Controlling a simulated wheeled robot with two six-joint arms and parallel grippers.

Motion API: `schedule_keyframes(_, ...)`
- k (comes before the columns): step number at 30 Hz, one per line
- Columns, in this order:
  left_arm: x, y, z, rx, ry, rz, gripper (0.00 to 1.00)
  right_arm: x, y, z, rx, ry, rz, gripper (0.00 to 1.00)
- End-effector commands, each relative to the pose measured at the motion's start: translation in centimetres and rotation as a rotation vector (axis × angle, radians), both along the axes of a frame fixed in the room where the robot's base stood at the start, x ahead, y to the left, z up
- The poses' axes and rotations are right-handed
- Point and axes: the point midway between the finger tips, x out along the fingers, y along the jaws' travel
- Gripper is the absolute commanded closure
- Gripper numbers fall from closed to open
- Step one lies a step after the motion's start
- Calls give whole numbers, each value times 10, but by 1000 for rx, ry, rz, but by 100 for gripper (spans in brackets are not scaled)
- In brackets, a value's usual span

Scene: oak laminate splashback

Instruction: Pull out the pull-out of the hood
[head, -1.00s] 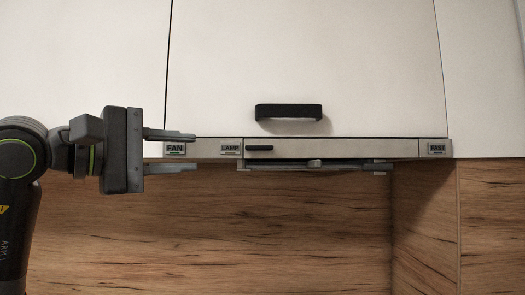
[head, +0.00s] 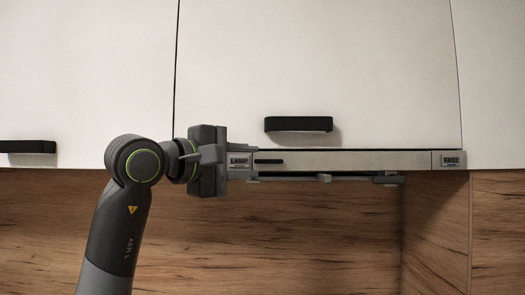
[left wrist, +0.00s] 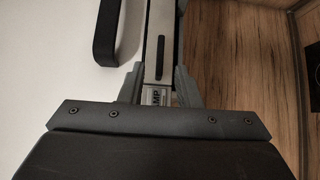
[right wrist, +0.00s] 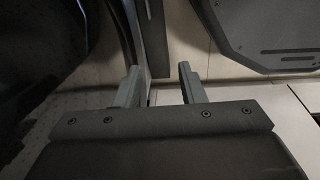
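The hood's pull-out is a slim metal front strip (head: 345,160) under the white cabinet door. A small black bar (head: 268,161) sits near its left end and also shows in the left wrist view (left wrist: 160,58). A LAMP label (head: 239,161) is left of the bar. My left gripper (head: 246,164) is open, with one finger above and one below the strip by the LAMP label, its tips just left of the bar. I cannot tell whether the fingers touch it. The FAN label is hidden behind the gripper. My right gripper (right wrist: 158,75) is open and empty.
A black door handle (head: 298,124) sits above the strip; another (head: 27,146) is at the far left. A thin rail (head: 325,178) with a small knob runs under the strip. The wood splashback (head: 300,235) below has free space in front.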

Motion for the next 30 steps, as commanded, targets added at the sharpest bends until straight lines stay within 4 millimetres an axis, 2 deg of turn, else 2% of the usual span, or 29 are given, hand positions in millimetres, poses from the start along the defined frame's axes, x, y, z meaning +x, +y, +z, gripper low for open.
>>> schedule_keyframes(1, 7, -8, 3, -1, 6, -4, 70, 0, 0, 9, 0, 0, 0, 64)
schedule_keyframes(9, 29, -30, 1, -1, 2, -2, 70, 0, 0, 20, 0, 0, 0, 64)
schedule_keyframes(19, 32, -32, -1, 0, 0, 1, 70, 0, 0, 20, 0, -1, 0, 64)
schedule_keyframes(20, 32, -32, -1, 0, 0, 1, 71, 0, 0, 20, 0, -1, 0, 64)
schedule_keyframes(26, 32, -32, 0, 0, 0, 0, 98, 1, 0, 20, 0, -1, 0, 64)
schedule_keyframes(30, 32, -32, -1, 1, 1, 0, 100, 1, 0, 20, 0, -1, 0, 64)
